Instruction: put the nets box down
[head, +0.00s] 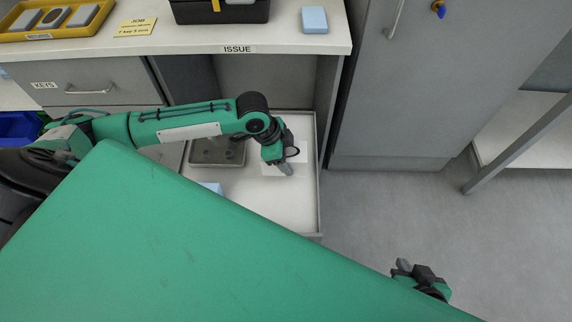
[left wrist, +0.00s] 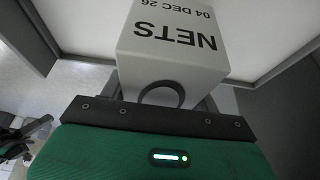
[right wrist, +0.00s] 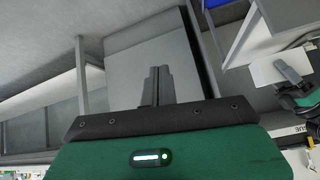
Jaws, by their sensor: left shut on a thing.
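The nets box (left wrist: 170,50) is white, with "NETS" and a date in black, upside down in the left wrist view. My left gripper (head: 285,165) is shut on it, and a dark ring shows at the box's near side. In the head view the white box (head: 270,170) is at or over the right part of the open drawer (head: 255,215). Whether its underside touches the drawer floor is hidden. My right gripper (head: 404,268) is empty, low at the right; its fingers are together in the right wrist view (right wrist: 157,88).
A grey metal tray (head: 205,158) lies in the drawer's left back, with a pale blue block (head: 212,187) in front. The ISSUE counter (head: 290,42) overhangs the drawer's back. A grey cabinet (head: 420,110) stands right. Floor (head: 380,215) right of the drawer is clear.

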